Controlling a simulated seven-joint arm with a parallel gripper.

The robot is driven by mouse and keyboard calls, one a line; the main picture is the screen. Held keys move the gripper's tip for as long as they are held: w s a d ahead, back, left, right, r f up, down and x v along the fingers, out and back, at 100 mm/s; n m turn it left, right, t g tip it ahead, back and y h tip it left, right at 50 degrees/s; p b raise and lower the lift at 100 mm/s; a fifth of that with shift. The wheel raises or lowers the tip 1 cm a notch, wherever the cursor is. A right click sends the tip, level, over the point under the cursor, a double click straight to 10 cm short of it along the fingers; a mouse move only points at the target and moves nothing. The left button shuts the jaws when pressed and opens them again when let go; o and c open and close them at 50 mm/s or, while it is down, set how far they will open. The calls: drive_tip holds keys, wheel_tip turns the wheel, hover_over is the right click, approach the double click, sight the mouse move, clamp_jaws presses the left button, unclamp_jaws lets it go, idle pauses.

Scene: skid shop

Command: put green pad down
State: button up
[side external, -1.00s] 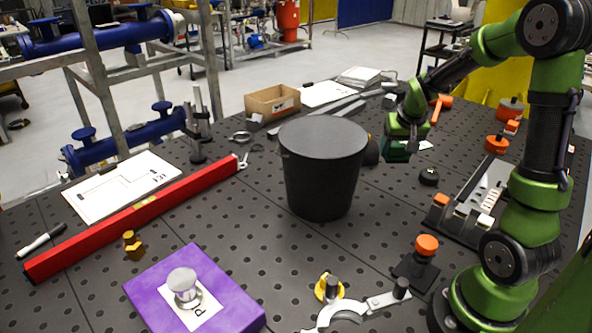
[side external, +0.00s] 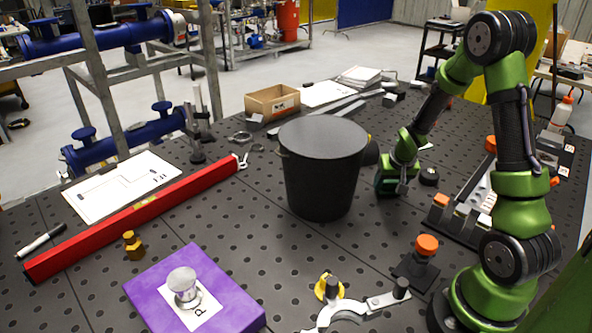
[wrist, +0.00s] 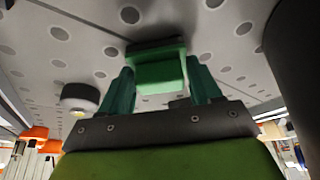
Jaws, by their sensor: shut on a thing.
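My gripper (side external: 398,182) is low over the perforated black table, just right of the large black bucket (side external: 322,175). In the wrist view my gripper (wrist: 162,88) has its two teal fingers on either side of the green pad (wrist: 158,72) and is shut on it. The pad is a small green block with a darker green edge, close to the table surface. I cannot tell whether it touches the table. In the side view the pad is mostly hidden by the gripper.
The bucket wall stands close to the gripper's left. A black round knob (side external: 429,176) lies close on its right. A rack of blocks (side external: 459,222) and an orange-topped post (side external: 426,246) stand nearer my base.

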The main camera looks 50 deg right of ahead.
drive_tip(key=shift+f, duration=0.1)
drive_tip(key=o, duration=1.1)
drive_tip(key=shift+c, duration=0.2)
drive_tip(key=v, duration=1.2)
drive_tip(key=s+a+r+n+t+y, duration=0.2)
drive_tip(key=a+r, duration=0.4)
drive_tip(key=a, duration=0.6)
drive_tip(key=s+a+r+n+t+y, duration=0.2)
drive_tip(key=a+r, duration=0.4)
drive_tip(key=a, duration=0.6)
drive_tip(key=shift+s+r+n+y, duration=0.25)
drive_tip(key=shift+s+n+y, duration=0.3)
drive_tip(key=shift+s, duration=0.55)
